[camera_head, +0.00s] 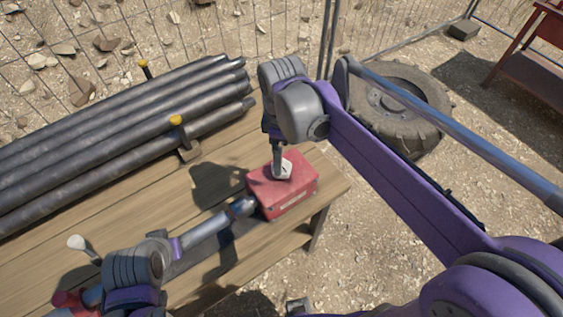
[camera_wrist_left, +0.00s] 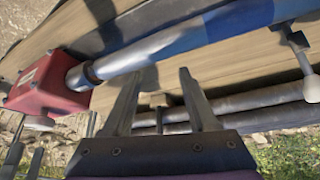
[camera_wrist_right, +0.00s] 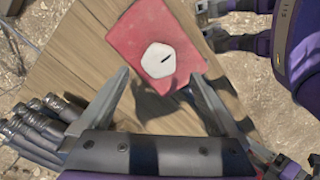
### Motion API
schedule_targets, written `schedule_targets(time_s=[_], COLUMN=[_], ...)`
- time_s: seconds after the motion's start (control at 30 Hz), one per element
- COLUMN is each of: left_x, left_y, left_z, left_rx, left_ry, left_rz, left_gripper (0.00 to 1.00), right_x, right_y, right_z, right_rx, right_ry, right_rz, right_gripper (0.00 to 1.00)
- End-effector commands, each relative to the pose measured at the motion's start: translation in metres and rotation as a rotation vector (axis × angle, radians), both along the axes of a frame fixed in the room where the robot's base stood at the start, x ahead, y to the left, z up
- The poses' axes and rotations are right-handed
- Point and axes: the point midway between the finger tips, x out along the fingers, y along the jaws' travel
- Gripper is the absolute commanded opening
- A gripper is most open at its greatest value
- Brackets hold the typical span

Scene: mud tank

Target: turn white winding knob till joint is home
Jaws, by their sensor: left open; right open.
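The white winding knob (camera_wrist_right: 160,60) has flat sides and a dark mark. It sits on top of a red box (camera_wrist_right: 128,30), which stands on the wooden bench in the head view (camera_head: 300,195). My right gripper (camera_wrist_right: 158,78) is open above the box, with the knob lying between and just past its fingertips; contact cannot be told. A grey and blue pipe (camera_wrist_left: 150,52) meets a collar (camera_wrist_left: 78,77) at the box's side. My left gripper (camera_wrist_left: 161,73) is open and empty beside the pipe. Its fingers are hard to make out in the head view.
Dark pipes (camera_head: 110,125) lie stacked on the bench, with yellow-topped posts (camera_head: 176,120) beside them. A white-ended lever (camera_head: 77,242) stands near my left arm. A tyre (camera_head: 400,105) and wire fence lie beyond the bench.

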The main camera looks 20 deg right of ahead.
Motion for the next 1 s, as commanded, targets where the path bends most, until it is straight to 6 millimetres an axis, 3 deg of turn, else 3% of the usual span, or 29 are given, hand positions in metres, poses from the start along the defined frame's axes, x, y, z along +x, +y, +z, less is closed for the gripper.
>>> schedule_targets(time_s=[0.1, 0.3, 0.67, 1.0], left_x=[-0.001, -0.002, -0.002, -0.002], left_y=[0.000, 0.000, 0.000, 0.000], left_z=[-0.002, -0.004, -0.004, -0.004], left_rx=[0.000, 0.000, 0.000, 0.000], left_ry=[0.002, 0.003, 0.003, 0.003], left_rz=[0.000, 0.000, 0.000, 0.000], left_gripper=[0.59, 0.59, 0.59, 0.59], right_x=[0.000, 0.001, 0.000, 0.000], right_y=[0.000, 0.000, 0.000, 0.000], right_z=[-0.023, -0.046, -0.052, -0.052], right_rx=[0.000, 0.000, 0.000, 0.000], right_ry=[0.000, -0.001, -0.001, -0.001], right_rz=[-0.001, -0.001, -0.002, -0.002], right_gripper=[0.97, 0.97, 0.97, 0.39])
